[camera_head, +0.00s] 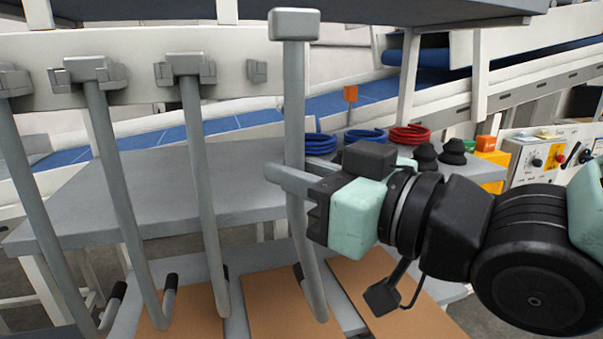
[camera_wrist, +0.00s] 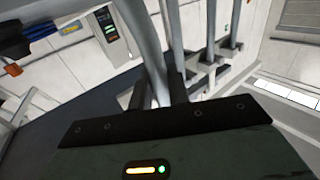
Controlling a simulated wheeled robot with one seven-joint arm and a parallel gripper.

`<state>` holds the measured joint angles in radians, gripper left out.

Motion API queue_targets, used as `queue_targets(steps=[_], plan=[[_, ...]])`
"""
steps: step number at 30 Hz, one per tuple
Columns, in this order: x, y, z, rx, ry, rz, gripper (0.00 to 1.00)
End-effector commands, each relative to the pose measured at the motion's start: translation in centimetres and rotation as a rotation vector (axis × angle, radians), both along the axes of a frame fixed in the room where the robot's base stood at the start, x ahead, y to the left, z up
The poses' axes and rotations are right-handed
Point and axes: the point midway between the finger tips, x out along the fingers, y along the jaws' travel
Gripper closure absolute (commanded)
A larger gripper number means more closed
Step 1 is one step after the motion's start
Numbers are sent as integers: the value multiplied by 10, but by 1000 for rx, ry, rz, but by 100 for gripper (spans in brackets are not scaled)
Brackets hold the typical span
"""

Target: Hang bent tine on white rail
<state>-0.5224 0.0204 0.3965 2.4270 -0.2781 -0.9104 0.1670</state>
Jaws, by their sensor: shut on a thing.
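The bent tine (camera_head: 294,130) is a long grey bar with a block at its top and a hooked lower end with a dark tip. My gripper (camera_head: 290,180) is shut on its shaft, about midway down, and holds it nearly upright. The tine also shows between the fingers in the wrist view (camera_wrist: 150,45). The white rail (camera_head: 135,65) runs across the upper left. Several similar tines (camera_head: 195,140) hang on it from clips. The held tine's top block is right of an empty clip (camera_head: 257,70) and higher than it. Whether the block touches the rail cannot be told.
A grey table (camera_head: 160,195) stands behind the tines. Brown cardboard sheets (camera_head: 285,300) lie below. Blue and red coils (camera_head: 408,135) and dark knobs sit at the table's right. A control panel (camera_head: 545,155) stands at far right. A grey shelf edge (camera_head: 420,12) overhangs above.

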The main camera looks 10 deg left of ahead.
Motion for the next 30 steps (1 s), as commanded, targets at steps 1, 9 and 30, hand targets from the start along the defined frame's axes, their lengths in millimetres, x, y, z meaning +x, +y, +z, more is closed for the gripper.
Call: queue_targets(steps=[1, 9, 30], plan=[[2, 1, 2, 3, -3, 0, 100], [13, 8, 1, 3, -3, -1, 100], [39, 24, 0, 3, -3, 0, 100]])
